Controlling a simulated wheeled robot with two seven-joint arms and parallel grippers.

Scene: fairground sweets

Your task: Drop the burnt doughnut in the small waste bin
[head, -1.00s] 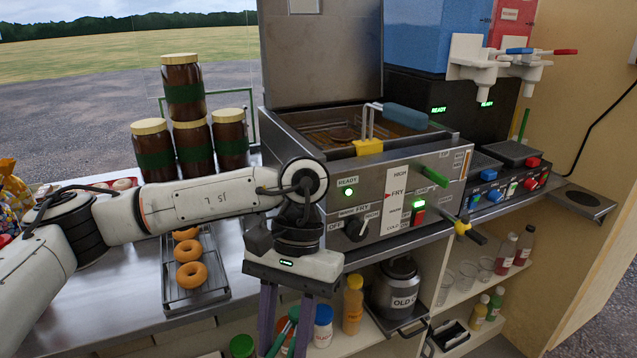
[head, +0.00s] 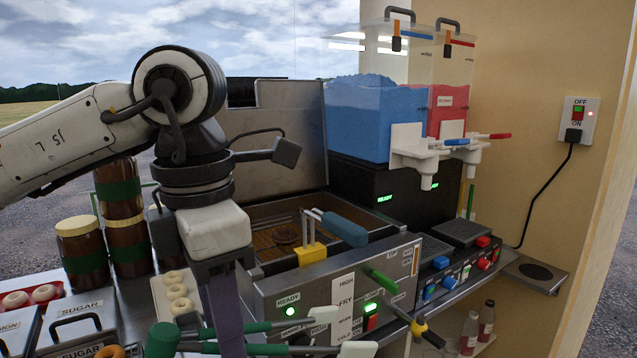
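The burnt doughnut (head: 285,236) is a dark brown ring in the fryer basket (head: 262,238), inside the open fryer (head: 337,282). My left gripper (head: 224,330) points down in front of the fryer's left front corner, with its lower finger ends cut off by the frame. It appears shut on green-handled tongs (head: 250,327). The tongs lie across the view, their pale tips (head: 325,314) apart and pointing right, low before the fryer panel and away from the doughnut. The small waste bin is not in view. My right gripper is not in view.
The basket's blue handle (head: 345,229) sticks up over the fryer front. Slush tanks (head: 368,118) stand behind right. Stacked jars (head: 118,205) and a tray of pale doughnuts (head: 175,292) are left. A sugar container (head: 82,322) and a golden doughnut (head: 110,351) are lower left.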

